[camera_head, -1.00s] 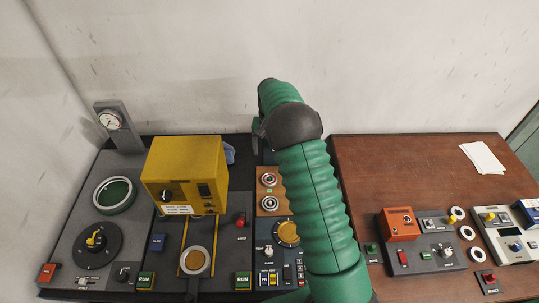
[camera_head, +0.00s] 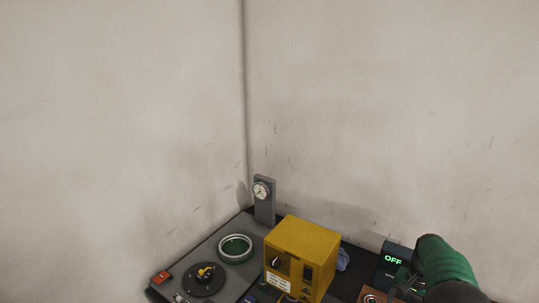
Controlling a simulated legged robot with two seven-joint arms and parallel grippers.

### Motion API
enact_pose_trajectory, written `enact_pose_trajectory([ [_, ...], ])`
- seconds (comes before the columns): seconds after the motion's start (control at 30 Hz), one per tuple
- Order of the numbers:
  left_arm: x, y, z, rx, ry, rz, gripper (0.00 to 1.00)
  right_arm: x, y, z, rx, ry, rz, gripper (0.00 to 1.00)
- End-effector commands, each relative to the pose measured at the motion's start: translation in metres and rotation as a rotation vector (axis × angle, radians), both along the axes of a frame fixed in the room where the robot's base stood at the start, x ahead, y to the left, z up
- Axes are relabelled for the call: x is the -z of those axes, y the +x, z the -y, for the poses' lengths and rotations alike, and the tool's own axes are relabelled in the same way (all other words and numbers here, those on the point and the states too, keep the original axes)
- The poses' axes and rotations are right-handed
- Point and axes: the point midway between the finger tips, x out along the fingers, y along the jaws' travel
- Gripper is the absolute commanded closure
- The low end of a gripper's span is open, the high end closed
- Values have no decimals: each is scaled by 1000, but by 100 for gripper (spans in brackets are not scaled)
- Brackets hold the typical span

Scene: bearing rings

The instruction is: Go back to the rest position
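One of my arms, with a green sleeve and dark joint, shows at the lower right, and I take it for my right arm. My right gripper (camera_head: 407,286) is a small dark shape just left of the sleeve, in front of a dark box with a green OFF display (camera_head: 393,259). It is too small and dark to tell whether it is open or shut, and I see nothing clearly held. My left gripper is not in view.
A yellow machine (camera_head: 302,245) stands on the bench. Bare walls meet in a corner behind.

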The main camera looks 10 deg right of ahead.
Motion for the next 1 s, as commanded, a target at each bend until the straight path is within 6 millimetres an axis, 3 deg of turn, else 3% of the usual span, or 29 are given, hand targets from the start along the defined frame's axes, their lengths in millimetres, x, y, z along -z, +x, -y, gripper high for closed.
enact_pose_trajectory([
  [0.37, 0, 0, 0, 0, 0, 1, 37, -15, -13, -55, -131, -12, 40, 23],
  [0.57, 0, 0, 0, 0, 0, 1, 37, -27, -38, -108, -274, -26, 79, 23],
  [0.73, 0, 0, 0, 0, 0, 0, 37, -34, -78, -171, -471, -51, 126, 23],
  [0.9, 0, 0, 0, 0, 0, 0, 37, -32, -148, -236, -741, -93, 187, 23],
  [1.0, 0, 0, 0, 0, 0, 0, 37, -28, -176, -253, -837, -109, 209, 23],
])
